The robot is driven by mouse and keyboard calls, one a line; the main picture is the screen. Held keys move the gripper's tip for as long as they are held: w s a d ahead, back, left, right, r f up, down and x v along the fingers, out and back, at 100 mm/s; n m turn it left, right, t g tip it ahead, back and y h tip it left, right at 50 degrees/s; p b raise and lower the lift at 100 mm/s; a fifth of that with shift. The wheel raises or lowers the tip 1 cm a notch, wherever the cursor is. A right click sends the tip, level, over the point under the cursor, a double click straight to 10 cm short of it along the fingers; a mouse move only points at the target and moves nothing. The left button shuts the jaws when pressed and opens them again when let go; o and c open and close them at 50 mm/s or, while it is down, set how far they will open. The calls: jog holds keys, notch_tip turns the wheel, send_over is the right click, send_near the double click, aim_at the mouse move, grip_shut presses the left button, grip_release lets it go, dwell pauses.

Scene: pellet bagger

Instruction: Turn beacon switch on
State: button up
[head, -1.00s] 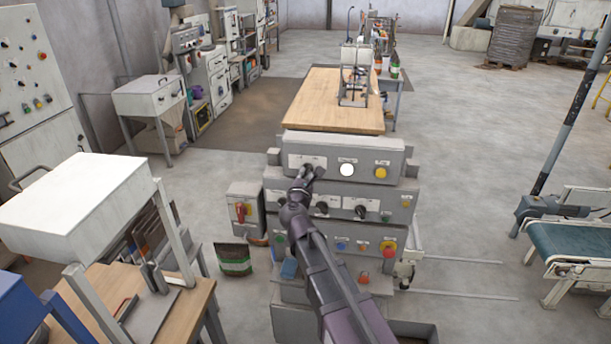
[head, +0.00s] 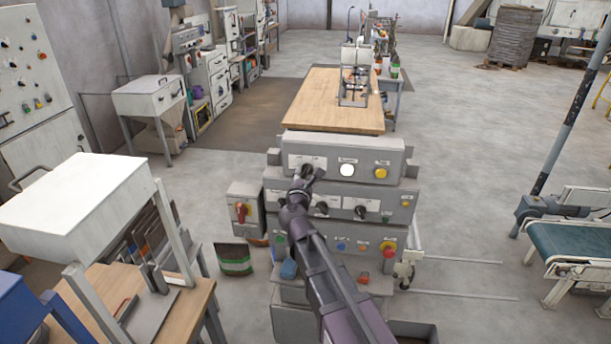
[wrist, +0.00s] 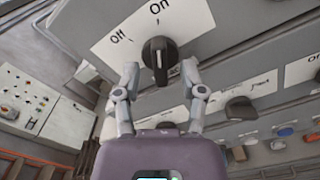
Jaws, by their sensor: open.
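The beacon switch is a black rotary knob (wrist: 159,56) on a white plate (wrist: 105,48) marked Off and On. In the wrist view its ridge runs nearly up and down, with the upper end toward On; I cannot tell which end is the pointer. My gripper (wrist: 160,70) is open, with one finger on each side of the knob. Gaps show between fingers and knob, and I see no clear contact. In the head view my gripper (head: 304,182) is at the left of the top control panel (head: 330,146), partly covering the switch.
Right of the switch on the top panel are a white round lamp or button (head: 347,170) and a yellow button (head: 380,173). A lower row holds more black knobs (head: 360,211). A red button (head: 389,251) sits lower right. A wooden table (head: 320,100) stands behind.

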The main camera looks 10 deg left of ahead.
jog(key=s, duration=1.1)
jog(key=shift+s, duration=0.2)
jog(key=shift+d, duration=0.15)
jog(key=d+f+m+g+h+b, duration=0.2)
jog(key=d+f+m+g+h, duration=0.15)
jog(key=d+f+m, duration=0.5)
jog(key=d+f+m+g+h+b, duration=0.1)
jog(key=d+f+m+g+h, duration=0.4)
jog(key=d, duration=0.6)
jog(key=s+d+f+m+g+y+b, duration=0.5)
jog(key=s+d+f+m+g+y, duration=0.3)
jog(key=f+m, duration=0.5)
jog(key=s+d+m+g, duration=0.1)
jog(key=s+d+m, duration=0.1)
jog(key=s+m, duration=0.1)
jog(key=shift+s+d, duration=0.2)
jog(key=shift+s, duration=0.15)
